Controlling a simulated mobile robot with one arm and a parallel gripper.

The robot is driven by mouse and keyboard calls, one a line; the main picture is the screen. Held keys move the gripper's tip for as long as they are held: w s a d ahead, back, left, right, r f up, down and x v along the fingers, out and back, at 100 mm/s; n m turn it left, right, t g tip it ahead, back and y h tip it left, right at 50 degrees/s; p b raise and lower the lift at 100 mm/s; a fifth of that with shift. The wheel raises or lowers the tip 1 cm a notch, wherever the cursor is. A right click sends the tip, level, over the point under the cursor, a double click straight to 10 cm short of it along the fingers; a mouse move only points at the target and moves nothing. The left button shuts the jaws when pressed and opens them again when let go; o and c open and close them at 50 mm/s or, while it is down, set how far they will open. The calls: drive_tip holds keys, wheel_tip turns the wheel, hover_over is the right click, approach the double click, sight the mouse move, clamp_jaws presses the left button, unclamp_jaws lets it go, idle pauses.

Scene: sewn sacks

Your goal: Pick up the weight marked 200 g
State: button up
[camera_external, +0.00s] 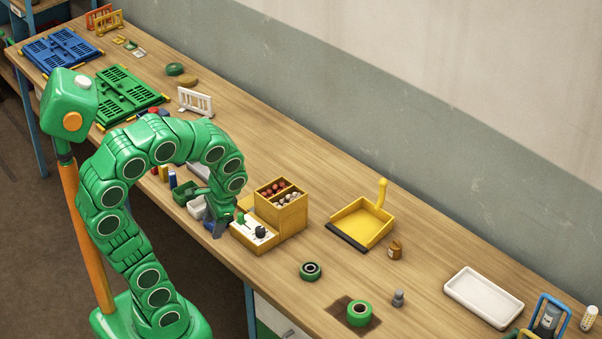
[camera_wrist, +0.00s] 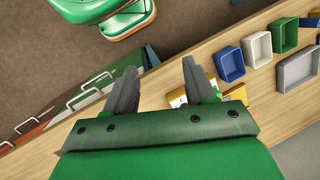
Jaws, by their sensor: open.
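Two small weight-like pieces stand on the wooden bench in the external view: a grey knobbed one (camera_external: 398,298) and a brass-brown one (camera_external: 394,250). Any marking on them is too small to read, so I cannot tell which is 200 g. My gripper (camera_external: 217,229) is well to their left, by the bench's front edge beside the yellow box. In the wrist view my gripper (camera_wrist: 160,85) is open, with two grey fingers apart and nothing between them. Neither piece can be made out in the wrist view.
The yellow compartment box (camera_external: 292,216) stands right beside my gripper. Small bins (camera_wrist: 256,48) lie to its other side. A yellow dustpan (camera_external: 361,222), green tape rolls (camera_external: 359,313) and a white tray (camera_external: 482,297) are farther right. Bare bench lies between them.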

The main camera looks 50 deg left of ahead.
drive_tip(key=w+d+f+m+t+y, duration=0.1)
drive_tip(key=w+d+m+t+y, duration=0.25)
drive_tip(key=w, duration=0.65)
drive_tip(key=w+d+m+t+y, duration=0.1)
drive_tip(key=w+d+m+y, duration=0.2)
drive_tip(key=w+d+m, duration=0.35)
drive_tip(key=m+t, duration=0.6)
drive_tip(key=m, duration=0.5)
hover_over(398, 294)
drive_tip(key=s+a, duration=0.2)
drive_tip(key=a, duration=1)
wheel_tip(398, 294, down, 6)
drive_tip(key=s+d+f+m+t+h, duration=0.1)
drive_tip(key=d+f+m, duration=0.1)
drive_tip(key=d, duration=0.3)
drive_tip(key=s+d+f+m+t+h, duration=0.1)
drive_tip(key=d+f+m, duration=0.1)
drive_tip(key=d, duration=0.2)
drive_tip(key=s+d+f+m+t+h, duration=0.1)
drive_tip(key=d+f+m, duration=0.1)
drive_tip(key=d, duration=0.3)
drive_tip(key=shift+s+d+f+m+t+h, duration=0.15)
drive_tip(key=shift+d+f+m+t+h, duration=0.15)
drive_tip(key=shift+d+f+h, duration=0.1)
drive_tip(key=shift+f, duration=0.1)
drive_tip(key=shift+x, duration=3.8)
drive_tip(key=shift+a, duration=0.15)
drive_tip(key=shift+c, duration=0.3)
